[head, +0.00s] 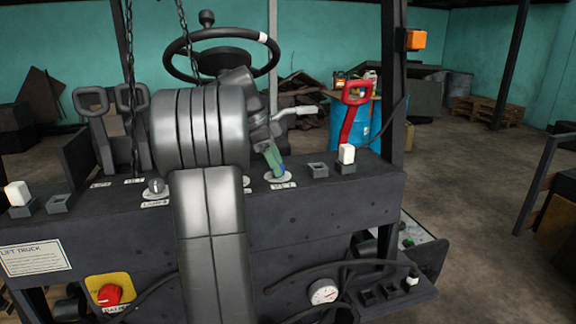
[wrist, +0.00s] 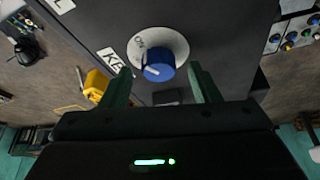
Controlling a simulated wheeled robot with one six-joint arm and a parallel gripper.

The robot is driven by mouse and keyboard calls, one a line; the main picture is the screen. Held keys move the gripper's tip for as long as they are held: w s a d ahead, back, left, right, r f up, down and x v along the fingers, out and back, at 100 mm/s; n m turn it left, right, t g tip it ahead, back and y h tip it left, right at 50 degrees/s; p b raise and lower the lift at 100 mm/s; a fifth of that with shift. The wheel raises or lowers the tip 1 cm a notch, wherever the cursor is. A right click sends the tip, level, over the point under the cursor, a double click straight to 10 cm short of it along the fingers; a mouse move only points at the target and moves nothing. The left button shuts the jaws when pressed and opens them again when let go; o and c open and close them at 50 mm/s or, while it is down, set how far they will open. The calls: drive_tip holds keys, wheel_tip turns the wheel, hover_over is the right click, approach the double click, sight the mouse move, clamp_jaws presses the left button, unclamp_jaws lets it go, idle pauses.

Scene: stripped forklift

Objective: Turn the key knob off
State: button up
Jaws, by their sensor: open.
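The key knob (wrist: 158,68) is blue with a white pointer mark and sits on a round white plate (wrist: 176,43) in the wrist view. Letters that look like "ON" are on the plate, left of the knob. The pointer mark lies on the knob's left side. A partly cut label (wrist: 112,60) beside it starts with "KE". My gripper (wrist: 160,70) is open, its two green fingers on either side of the knob with gaps showing. In the head view, my gripper (head: 272,161) reaches down to the knob's plate (head: 279,176); the knob is mostly hidden there.
The dark panel carries a grey switch (head: 318,170), a white-capped switch (head: 346,155) and a grey knob (head: 156,187). A red button (head: 109,295) is below. A steering wheel (head: 222,50) and hanging chain (head: 129,80) stand behind. A red lever (head: 350,115) rises at right.

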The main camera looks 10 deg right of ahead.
drive_tip(key=shift+s+f, duration=0.15)
drive_tip(key=c, duration=1)
drive_tip(key=n+t+b, duration=0.1)
drive_tip(key=n+t, duration=0.1)
drive_tip(key=n, duration=0.3)
drive_tip(key=shift+s+n, duration=0.1)
drive_tip(key=shift+n, duration=0.3)
drive_tip(key=n+t, duration=0.1)
drive_tip(key=n, duration=0.2)
drive_tip(key=n+t+y, duration=0.1)
drive_tip(key=n, duration=0.1)
drive_tip(key=shift+s+d+n, duration=0.1)
drive_tip(key=shift+n, duration=0.6)
